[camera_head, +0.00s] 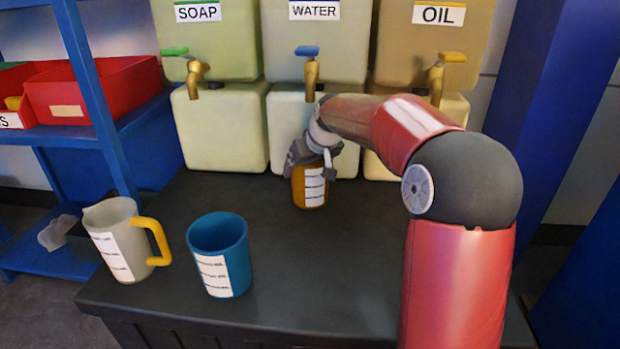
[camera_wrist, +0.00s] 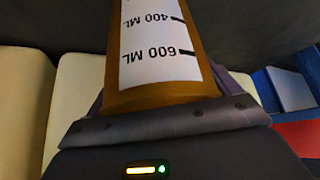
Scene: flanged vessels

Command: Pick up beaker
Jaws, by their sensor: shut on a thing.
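An amber beaker (camera_head: 310,187) with a white measuring label stands upright at the back of the dark table, below the water container. The beaker's base seems to be on or just above the table; I cannot tell which.
A blue cup (camera_head: 221,255) and a grey mug (camera_head: 124,240) with a yellow handle stand at the front left. Containers marked soap (camera_head: 205,35), water (camera_head: 315,40) and oil (camera_head: 433,42) with taps line the back. A red bin (camera_head: 95,92) sits on the blue shelf.

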